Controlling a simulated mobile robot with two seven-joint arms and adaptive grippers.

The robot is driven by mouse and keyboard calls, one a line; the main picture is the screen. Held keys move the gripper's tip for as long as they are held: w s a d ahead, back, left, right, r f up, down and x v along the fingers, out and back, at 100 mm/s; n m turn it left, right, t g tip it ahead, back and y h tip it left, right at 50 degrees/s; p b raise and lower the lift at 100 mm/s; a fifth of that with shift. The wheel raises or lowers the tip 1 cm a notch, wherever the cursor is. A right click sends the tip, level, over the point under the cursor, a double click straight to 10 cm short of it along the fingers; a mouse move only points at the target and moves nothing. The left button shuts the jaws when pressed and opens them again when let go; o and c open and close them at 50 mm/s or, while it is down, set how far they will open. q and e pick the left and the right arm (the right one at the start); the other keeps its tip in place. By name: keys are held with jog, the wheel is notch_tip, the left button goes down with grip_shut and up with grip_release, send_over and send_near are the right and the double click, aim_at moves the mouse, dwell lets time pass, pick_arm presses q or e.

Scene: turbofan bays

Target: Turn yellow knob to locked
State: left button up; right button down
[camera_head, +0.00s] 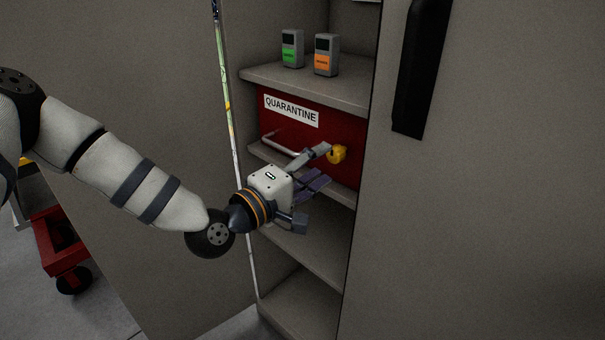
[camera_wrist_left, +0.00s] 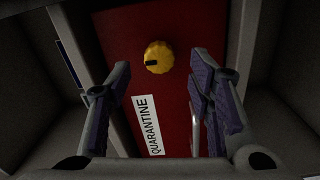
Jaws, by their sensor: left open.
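The yellow knob (camera_head: 338,154) sits on the right part of a red panel (camera_head: 348,125) with a QUARANTINE label (camera_head: 291,110), inside a cabinet bay. In the left wrist view the knob (camera_wrist_left: 158,57) is round with a ridged rim and a dark mark on its face. My left gripper (camera_head: 322,165) reaches into the bay in front of the panel. Its fingers are spread, and in the wrist view (camera_wrist_left: 157,95) the knob shows between and beyond them. Nothing is between the fingers. The head view does not show clearly whether a fingertip touches the knob. My right gripper is not in view.
A metal handle (camera_head: 280,143) is on the red panel, left of the knob. Two small devices, one green (camera_head: 291,50) and one orange (camera_head: 326,55), stand on the shelf above (camera_head: 335,88). Cabinet walls flank the bay. A red cart (camera_head: 62,250) is at lower left.

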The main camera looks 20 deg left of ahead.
pick_arm(q)
jog(key=v, duration=0.7)
jog(key=shift+s, duration=0.3)
jog(key=shift+a, duration=0.1)
